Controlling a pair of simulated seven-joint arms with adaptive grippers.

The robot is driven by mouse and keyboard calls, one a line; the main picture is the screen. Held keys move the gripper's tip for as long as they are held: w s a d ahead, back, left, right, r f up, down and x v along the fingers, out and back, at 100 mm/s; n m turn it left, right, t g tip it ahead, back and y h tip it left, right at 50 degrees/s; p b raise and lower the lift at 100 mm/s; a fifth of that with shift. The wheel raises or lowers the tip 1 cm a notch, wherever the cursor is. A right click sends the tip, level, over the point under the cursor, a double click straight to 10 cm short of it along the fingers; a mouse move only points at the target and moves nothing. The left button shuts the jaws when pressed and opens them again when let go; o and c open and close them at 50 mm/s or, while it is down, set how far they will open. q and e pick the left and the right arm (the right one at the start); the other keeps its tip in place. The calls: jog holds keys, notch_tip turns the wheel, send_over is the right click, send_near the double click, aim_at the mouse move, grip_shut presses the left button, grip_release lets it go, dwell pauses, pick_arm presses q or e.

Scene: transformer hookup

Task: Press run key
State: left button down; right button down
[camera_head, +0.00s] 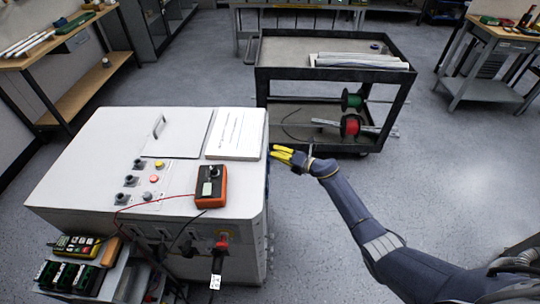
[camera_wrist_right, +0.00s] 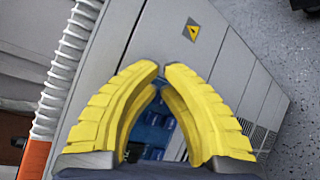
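A white cabinet (camera_head: 95,150) carries a control panel on its top with a yellow button (camera_head: 159,165), a red button (camera_head: 154,179), a grey button (camera_head: 147,196) and several black knobs (camera_head: 130,181). An orange and black handheld meter (camera_head: 211,187) lies on the top near the right front. I cannot read which key is the run key. My right gripper (camera_head: 278,152) is beside the cabinet's right edge, apart from the panel and meter. In the right wrist view its yellow fingers (camera_wrist_right: 161,70) nearly meet at the tips, with nothing held between them. My left gripper is out of view.
A white booklet (camera_head: 238,134) lies on the cabinet top. A dark cart (camera_head: 330,85) with red and green spools stands behind my right gripper. A red lead runs left from the meter. A yellow device (camera_head: 76,246) sits at lower left. Open floor lies to the right.

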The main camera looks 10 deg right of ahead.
dwell(0.7)
jog(key=shift+s+d, duration=0.1)
jog(key=shift+d, duration=0.6)
jog(key=d, duration=0.5)
jog(key=shift+s, duration=0.4)
dwell(0.8)
